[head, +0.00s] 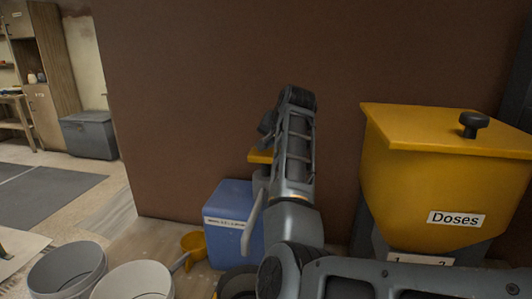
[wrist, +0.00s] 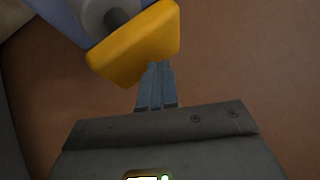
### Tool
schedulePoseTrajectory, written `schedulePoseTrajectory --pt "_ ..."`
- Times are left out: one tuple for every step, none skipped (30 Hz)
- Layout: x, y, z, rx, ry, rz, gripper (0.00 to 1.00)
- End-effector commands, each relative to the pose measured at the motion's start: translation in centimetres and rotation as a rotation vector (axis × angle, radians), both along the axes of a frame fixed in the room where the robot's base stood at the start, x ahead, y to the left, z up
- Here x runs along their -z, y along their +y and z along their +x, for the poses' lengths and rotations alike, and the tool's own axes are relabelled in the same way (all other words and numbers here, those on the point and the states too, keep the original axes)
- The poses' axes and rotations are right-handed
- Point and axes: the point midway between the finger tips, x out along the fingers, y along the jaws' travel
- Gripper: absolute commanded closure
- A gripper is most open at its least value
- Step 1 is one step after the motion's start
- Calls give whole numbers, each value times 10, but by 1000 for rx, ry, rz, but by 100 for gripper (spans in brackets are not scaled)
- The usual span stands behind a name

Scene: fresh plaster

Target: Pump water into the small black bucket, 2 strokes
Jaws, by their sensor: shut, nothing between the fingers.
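The blue water container (head: 232,208) with a white label stands against the brown wall, partly behind my arm. Its yellow pump head (head: 260,156) shows just left of my arm. In the wrist view the yellow pump head (wrist: 138,48) sits on a grey stem (wrist: 97,14) above the blue container (wrist: 62,14). My gripper (wrist: 160,68) is shut and empty, its fingertips at the pump head's edge; I cannot tell if they touch. A dark bucket (head: 236,280), likely the small black one, stands in front of the container, partly hidden by my arm.
A yellow scoop (head: 193,244) lies left of the container. A grey bucket (head: 66,272) and a white bucket (head: 135,283) stand front left. A yellow hopper (head: 400,185) marked "Doses" stands at the right. The wall is close behind the container.

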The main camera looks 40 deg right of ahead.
Motion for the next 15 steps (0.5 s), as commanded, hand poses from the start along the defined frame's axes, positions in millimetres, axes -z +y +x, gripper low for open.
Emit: schedulePoseTrajectory --pt "1 0 0 0 0 0 100" --pt "1 0 0 0 0 0 100" --pt "2 0 0 0 0 0 100" --pt "2 0 0 0 0 0 100" --pt "2 0 0 0 0 0 100" --pt "3 0 0 0 0 0 100" --pt "3 0 0 0 0 0 100" --pt "4 0 0 0 0 0 100" --pt "4 0 0 0 0 0 100" --pt "4 0 0 0 0 0 100" --pt "5 0 0 0 0 0 100" --pt "5 0 0 1 1 0 100" --pt "6 0 0 1 1 0 100" --pt "6 0 0 1 1 0 100" --pt "7 0 0 0 1 0 100"
